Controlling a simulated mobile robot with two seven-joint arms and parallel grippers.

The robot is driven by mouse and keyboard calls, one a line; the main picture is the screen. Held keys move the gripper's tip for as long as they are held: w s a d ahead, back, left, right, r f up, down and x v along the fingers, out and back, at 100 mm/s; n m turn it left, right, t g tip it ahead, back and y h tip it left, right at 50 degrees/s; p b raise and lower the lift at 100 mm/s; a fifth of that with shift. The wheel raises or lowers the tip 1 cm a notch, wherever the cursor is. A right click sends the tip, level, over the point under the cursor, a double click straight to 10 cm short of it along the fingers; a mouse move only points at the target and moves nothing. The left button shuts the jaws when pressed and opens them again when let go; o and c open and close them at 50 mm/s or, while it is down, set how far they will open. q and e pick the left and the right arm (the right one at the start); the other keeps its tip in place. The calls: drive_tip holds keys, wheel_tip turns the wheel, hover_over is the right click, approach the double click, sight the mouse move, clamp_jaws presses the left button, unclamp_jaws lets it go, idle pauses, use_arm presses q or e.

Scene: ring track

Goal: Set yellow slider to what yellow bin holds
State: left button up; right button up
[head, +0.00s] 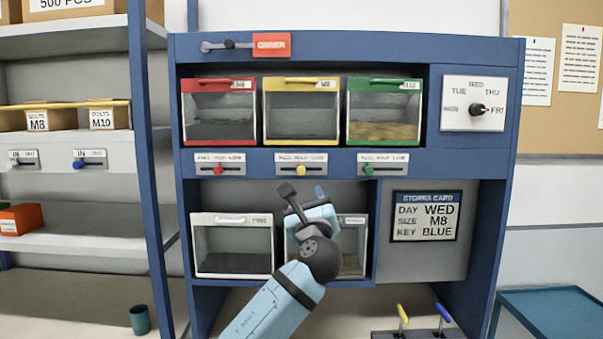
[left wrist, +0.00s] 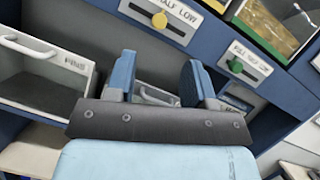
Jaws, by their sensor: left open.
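The yellow slider (head: 301,171) is a round knob near the middle of its slot, under a label with small words; its knob also shows at the top of the left wrist view (left wrist: 160,19), where HALF and LOW can be read. The yellow bin (head: 301,83) sits directly above, in the middle of the upper row. Its clear front looks mostly grey, and I cannot tell its fill level surely. My left gripper (head: 304,194) is open and empty, just below the yellow slider in the head view. Its two blue fingers (left wrist: 158,80) stand apart in the left wrist view.
A red bin (head: 219,84) and a green bin (head: 384,84) flank the yellow one, with a red slider (head: 219,170) and green slider (head: 369,170) below. White-handled bins (head: 231,219) fill the lower shelf. A day dial (head: 477,109) and a card (head: 426,216) are at right.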

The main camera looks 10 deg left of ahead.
sight(302, 172)
use_arm(q)
drive_tip(key=p+x, duration=0.2)
drive_tip(key=x, duration=0.8)
drive_tip(key=shift+w+r, duration=0.15)
drive_tip(key=shift+w, duration=0.05)
clamp_jaws()
drive_tip(key=shift+d, duration=0.1)
